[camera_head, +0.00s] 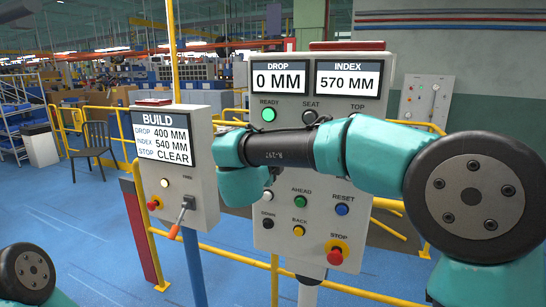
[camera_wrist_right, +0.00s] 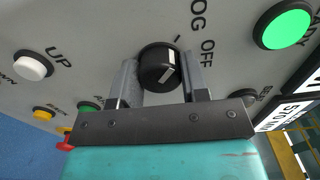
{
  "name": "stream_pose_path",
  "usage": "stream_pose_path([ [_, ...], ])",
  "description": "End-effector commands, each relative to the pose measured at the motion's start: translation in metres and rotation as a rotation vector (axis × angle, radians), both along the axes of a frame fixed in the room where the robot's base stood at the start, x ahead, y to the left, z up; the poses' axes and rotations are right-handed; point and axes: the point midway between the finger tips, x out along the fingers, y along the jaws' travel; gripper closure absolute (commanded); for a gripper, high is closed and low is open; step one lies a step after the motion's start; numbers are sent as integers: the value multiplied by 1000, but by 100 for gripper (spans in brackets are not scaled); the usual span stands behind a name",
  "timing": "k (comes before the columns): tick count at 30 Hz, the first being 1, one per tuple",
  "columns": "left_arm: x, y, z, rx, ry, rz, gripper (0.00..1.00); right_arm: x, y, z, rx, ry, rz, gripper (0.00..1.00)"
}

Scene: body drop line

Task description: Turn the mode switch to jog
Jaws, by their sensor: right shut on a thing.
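The mode switch (camera_wrist_right: 158,68) is a round black knob on the grey panel, with a white pointer line slanting up and slightly right in the right wrist view. A small tick mark lies just above it. The letters "OG" show at the top, partly cut off, and "OFF" is to the right. My right gripper (camera_wrist_right: 162,76) is shut on the knob, one finger on each side. My left gripper is not in view.
The grey control panel (camera_head: 377,119) carries a lit green ready button (camera_head: 268,115), several coloured buttons and a red stop button (camera_head: 336,255). A smaller build box (camera_head: 206,182) with a lever stands to the left. Yellow rails (camera_head: 222,256) run around them.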

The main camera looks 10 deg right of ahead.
Motion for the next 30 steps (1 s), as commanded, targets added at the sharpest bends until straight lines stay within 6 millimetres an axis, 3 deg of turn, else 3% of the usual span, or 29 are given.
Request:
stream_pose_path([
  [7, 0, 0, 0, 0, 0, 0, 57, 0, 0, 0, -1, 1, 1, 82],
  [8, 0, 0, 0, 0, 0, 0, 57, 0, 0, 0, -1, 1, 1, 57],
  [15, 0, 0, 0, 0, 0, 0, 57, 0, 0, 0, 0, 0, 1, 34],
  [25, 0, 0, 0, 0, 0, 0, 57, -2, 2, 0, 1, -1, 1, 33],
  [30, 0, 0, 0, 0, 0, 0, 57, -13, 10, 1, 0, -1, 2, 33],
])
